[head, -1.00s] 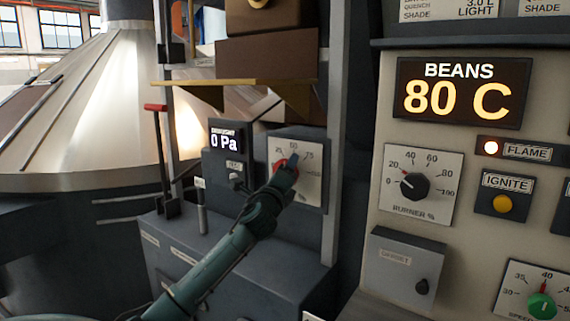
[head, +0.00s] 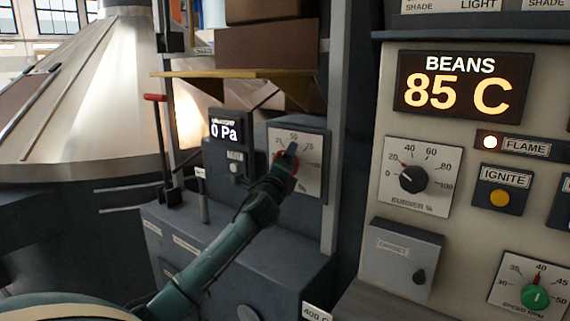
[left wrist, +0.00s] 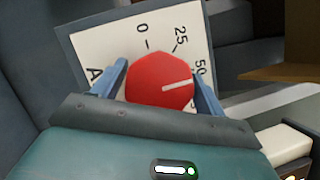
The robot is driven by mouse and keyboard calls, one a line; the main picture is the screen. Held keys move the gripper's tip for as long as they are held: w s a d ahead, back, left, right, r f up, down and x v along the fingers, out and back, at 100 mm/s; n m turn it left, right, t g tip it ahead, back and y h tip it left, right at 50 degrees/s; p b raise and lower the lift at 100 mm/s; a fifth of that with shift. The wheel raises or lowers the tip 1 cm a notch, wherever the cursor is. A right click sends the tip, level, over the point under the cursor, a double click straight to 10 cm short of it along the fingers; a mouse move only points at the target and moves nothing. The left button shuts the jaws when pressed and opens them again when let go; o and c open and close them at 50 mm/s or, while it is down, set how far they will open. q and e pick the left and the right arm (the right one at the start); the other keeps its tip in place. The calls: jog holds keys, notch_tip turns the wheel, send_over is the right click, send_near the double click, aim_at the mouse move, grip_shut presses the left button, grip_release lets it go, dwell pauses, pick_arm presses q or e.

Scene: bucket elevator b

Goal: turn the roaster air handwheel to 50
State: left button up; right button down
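The roaster air handwheel is a red knob (left wrist: 160,82) with a white pointer line, on a white dial plate (head: 312,153) marked 0, 25, 50, 75. In the left wrist view the pointer line aims right and slightly up, close to the 50 label. My left gripper (head: 287,160) is at the knob and covers most of it in the head view. Its two blue fingers (left wrist: 160,86) stand on opposite sides of the knob and appear to grip it. My right gripper is not in view.
A 0 Pa display (head: 226,131) sits left of the dial, with a red-tipped lever (head: 155,98) further left. A grey post (head: 337,130) and a control panel (head: 455,215) stand to the right. The beans display (head: 460,83) reads 85 C. A yellow-edged shelf (head: 240,75) is above.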

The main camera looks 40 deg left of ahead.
pick_arm(q)
jog(key=shift+o, duration=1.4)
jog(key=b+v, duration=0.2)
jog(key=v, duration=1.1)
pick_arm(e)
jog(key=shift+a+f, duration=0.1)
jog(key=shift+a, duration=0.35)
pick_arm(q)
jog(key=shift+s, duration=0.1)
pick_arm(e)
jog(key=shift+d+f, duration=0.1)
